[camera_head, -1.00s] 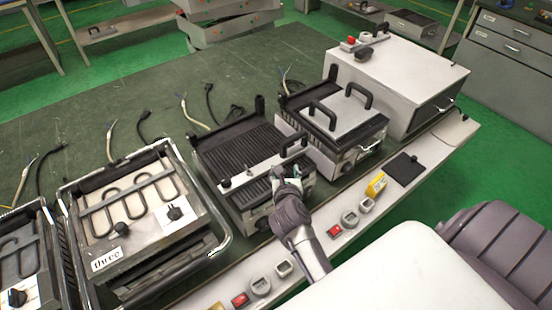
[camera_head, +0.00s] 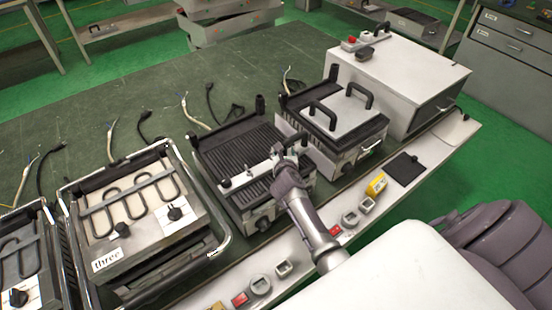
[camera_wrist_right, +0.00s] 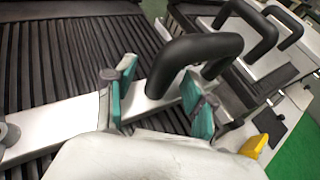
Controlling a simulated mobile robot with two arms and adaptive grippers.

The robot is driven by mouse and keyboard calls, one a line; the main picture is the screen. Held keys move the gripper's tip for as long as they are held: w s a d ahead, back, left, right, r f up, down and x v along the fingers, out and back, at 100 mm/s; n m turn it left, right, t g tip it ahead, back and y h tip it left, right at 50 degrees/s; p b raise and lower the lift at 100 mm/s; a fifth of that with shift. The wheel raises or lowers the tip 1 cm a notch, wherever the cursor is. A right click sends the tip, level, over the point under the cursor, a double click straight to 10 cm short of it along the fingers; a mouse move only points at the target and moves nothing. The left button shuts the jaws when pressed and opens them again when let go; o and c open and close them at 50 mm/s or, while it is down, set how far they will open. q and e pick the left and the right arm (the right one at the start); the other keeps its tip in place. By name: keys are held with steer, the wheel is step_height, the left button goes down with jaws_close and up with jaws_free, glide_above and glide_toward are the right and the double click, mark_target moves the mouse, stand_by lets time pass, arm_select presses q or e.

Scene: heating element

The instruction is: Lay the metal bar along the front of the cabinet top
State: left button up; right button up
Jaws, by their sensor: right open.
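The metal bar (camera_head: 249,174) is a pale strip with a black handle at its right end, lying across the ribbed top of a grill (camera_head: 240,147). The bar also shows in the wrist view (camera_wrist_right: 65,132), with its black arched handle (camera_wrist_right: 190,58). My right gripper (camera_head: 289,160) is at the bar's right end. In the wrist view its teal fingers (camera_wrist_right: 160,80) are apart, with the near leg of the handle between them; contact cannot be told. The white cabinet (camera_head: 415,72) stands at the back right, its top holding small items. My left gripper is out of view.
A grill with a two-handled lid (camera_head: 345,108) stands between the bar and the cabinet. Left of the bar is a unit with an exposed heating coil, labelled "three" (camera_head: 140,225). Small switches and a yellow block (camera_head: 376,186) lie along the bench's front edge.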

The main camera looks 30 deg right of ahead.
steer(key=shift+s+r, duration=0.1)
steer(key=c, duration=0.3)
jaws_close()
steer(key=shift+r, duration=0.1)
